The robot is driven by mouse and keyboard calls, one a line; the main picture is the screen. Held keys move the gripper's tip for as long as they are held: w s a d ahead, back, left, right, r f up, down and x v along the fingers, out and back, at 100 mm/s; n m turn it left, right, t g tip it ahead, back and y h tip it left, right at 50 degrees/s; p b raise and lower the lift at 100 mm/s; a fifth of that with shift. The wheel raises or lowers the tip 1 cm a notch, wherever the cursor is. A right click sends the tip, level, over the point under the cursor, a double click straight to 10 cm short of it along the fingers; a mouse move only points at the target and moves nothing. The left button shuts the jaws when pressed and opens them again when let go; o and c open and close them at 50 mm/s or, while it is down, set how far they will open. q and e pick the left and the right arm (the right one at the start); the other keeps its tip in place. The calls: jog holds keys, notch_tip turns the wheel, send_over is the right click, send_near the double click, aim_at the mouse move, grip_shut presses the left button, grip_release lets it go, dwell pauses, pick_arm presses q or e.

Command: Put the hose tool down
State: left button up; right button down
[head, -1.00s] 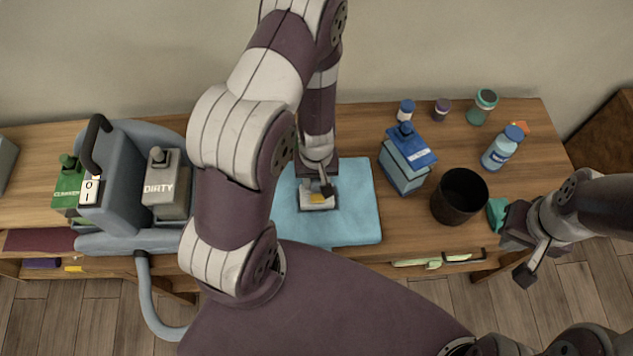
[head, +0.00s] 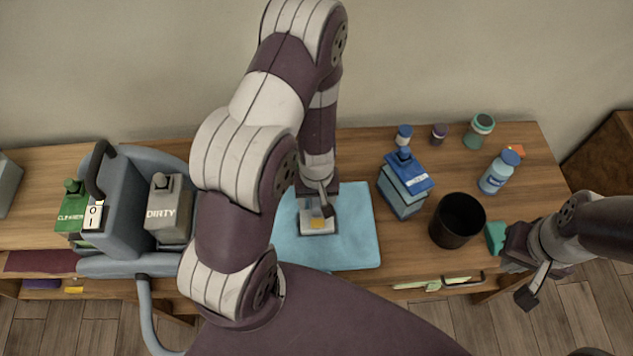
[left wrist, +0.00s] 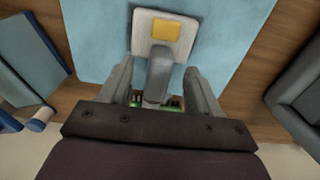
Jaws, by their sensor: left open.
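The hose tool (left wrist: 158,45) has a pale, flat head with a yellow patch and a grey neck. It rests on a blue towel (left wrist: 95,35) and also shows in the head view (head: 317,227). My left gripper (left wrist: 163,80) is open, with one finger on each side of the tool's neck. Gaps show between the neck and the fingers. My left arm hides part of the towel in the head view. My right gripper (head: 509,246) is at the table's right front, closed on a teal block (head: 495,237) at its tips.
A grey-blue machine (head: 125,215) with a DIRTY tank (head: 168,215) and a green cleaner bottle (head: 72,210) stands at left; a grey hose (head: 149,315) hangs from it.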

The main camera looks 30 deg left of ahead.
pick_arm(q)
notch_tip(320, 180, up, 9)
jog(key=p, duration=0.6)
notch_tip(320, 180, up, 9)
jog(key=m, duration=0.3)
send_over(317, 204)
jog(key=d, duration=0.2)
jog(key=s+r+m+t, duration=0.1)
jog(key=s+r+m, duration=0.35)
jog(key=r, duration=0.45)
pick_arm(e)
notch_tip(317, 204, up, 8)
pick_arm(q)
jog(key=shift+n, duration=0.45)
notch_tip(317, 204, down, 5)
jog(key=b, duration=0.5)
jog(key=shift+w+d+f, duration=0.1)
jog(key=shift+d+f, duration=0.05)
grip_shut()
pick_arm(e)
notch_tip(317, 204, down, 5)
jog(key=shift+f, duration=0.2)
